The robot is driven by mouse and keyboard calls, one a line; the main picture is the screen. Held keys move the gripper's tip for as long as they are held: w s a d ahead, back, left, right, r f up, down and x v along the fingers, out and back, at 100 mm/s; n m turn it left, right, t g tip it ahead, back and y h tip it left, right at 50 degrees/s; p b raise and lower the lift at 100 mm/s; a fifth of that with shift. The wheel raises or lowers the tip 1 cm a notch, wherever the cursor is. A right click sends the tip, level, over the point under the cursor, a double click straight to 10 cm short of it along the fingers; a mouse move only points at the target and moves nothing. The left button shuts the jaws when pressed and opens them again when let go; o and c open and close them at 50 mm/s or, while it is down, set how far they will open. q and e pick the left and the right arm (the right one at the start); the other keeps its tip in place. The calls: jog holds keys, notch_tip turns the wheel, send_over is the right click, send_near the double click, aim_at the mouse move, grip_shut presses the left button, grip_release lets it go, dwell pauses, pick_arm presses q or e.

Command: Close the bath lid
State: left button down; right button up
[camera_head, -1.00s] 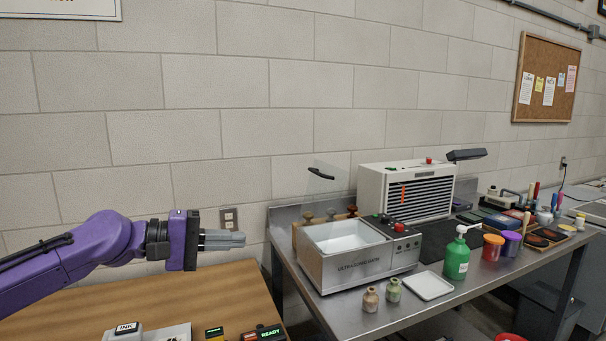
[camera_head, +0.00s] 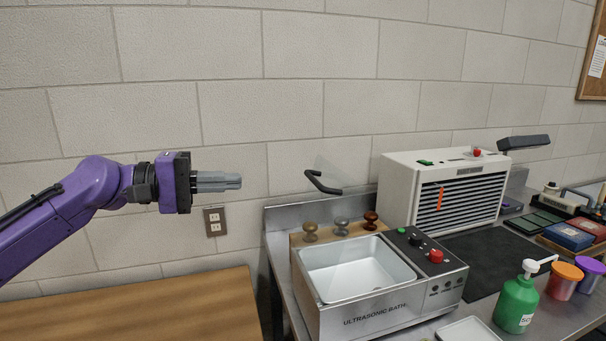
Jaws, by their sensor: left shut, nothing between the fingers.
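The ultrasonic bath (camera_head: 375,318) is a steel box with an open white basin and a dark control panel on its right. It stands on the steel bench. Its clear lid (camera_head: 336,170) stands raised behind the basin, hard to see against the wall, with a black handle (camera_head: 322,183). My left gripper (camera_head: 238,181) is shut and empty. It is left of the lid handle in the picture, apart from it, at about the same height. My right gripper is out of view.
Stamps with wooden knobs (camera_head: 311,232) stand behind the basin. A white louvred unit (camera_head: 444,190) stands behind the panel. A green pump bottle (camera_head: 516,303) and a white tray (camera_head: 468,330) are at the front right. A wooden table (camera_head: 140,310) lies below my left arm.

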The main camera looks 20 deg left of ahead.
aim_at(311, 179)
pick_arm(q)
jog(key=p+x, duration=0.1)
jog(key=x, duration=0.6)
jog(key=p+x, duration=0.1)
jog(key=x, duration=0.3)
jog(key=shift+s+d+r+p, duration=0.2)
jog(key=shift+s+d+p, duration=0.05)
jog(key=shift+s+p, duration=0.05)
jog(key=shift+d, duration=0.5)
jog(key=shift+w, duration=0.25)
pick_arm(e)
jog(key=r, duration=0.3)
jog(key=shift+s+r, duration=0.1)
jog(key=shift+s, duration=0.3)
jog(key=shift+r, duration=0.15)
